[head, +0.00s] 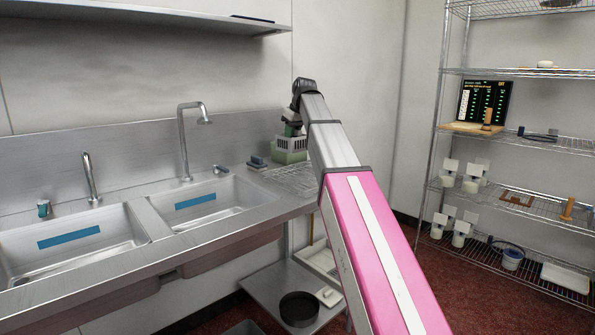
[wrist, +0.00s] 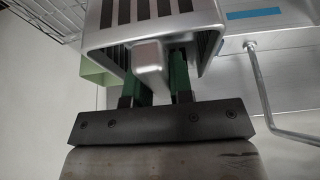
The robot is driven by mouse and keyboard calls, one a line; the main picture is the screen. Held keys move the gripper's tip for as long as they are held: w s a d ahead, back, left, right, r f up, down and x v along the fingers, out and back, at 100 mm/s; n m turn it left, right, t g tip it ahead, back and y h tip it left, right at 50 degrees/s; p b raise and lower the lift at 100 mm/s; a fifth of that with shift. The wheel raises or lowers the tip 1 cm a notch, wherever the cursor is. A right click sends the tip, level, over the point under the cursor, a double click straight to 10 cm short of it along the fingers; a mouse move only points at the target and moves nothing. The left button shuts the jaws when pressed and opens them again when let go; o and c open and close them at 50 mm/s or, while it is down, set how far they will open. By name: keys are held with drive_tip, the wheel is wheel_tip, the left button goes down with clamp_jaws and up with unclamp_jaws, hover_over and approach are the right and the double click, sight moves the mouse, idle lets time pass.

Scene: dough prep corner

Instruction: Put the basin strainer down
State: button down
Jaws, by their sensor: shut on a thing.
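The basin strainer (wrist: 150,12) is a grey metal basket with dark slots, and it fills the upper middle of the wrist view. My gripper (wrist: 162,82) has its green fingers shut on either side of the strainer's short tab. In the head view the pale slotted strainer (head: 291,143) shows small at the right end of the sink counter, just below my gripper (head: 292,129). A light green container (head: 289,156) appears directly under it. I cannot tell whether strainer and container touch. The container's edge shows at left in the wrist view (wrist: 97,72).
A wire drying rack (head: 292,180) lies on the counter in front of the green container. A small grey-blue item (head: 257,162) stands to its left. Two sink basins (head: 215,205) with tall faucets (head: 182,140) are further left. A wire shelf unit (head: 520,150) stands at right.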

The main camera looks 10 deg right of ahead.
drive_tip(key=shift+w+f, duration=0.1)
drive_tip(key=shift+w, duration=0.15)
drive_tip(key=shift+w+d+f, duration=1.1)
drive_tip(key=shift+d+f, duration=0.4)
drive_tip(key=shift+f, duration=0.3)
drive_tip(key=shift+w+d+f, duration=1.1)
drive_tip(key=shift+d+f, duration=0.45)
drive_tip(key=shift+f, duration=0.2)
drive_tip(key=shift+w+d+f, duration=1.1)
drive_tip(key=shift+d+f, duration=0.4)
drive_tip(key=shift+f, duration=0.3)
drive_tip(key=shift+f, duration=0.15)
drive_tip(key=c, duration=1)
unclamp_jaws()
drive_tip(key=v, duration=1.2)
drive_tip(key=shift+w+a+r, duration=0.1)
drive_tip(key=shift+r, duration=0.1)
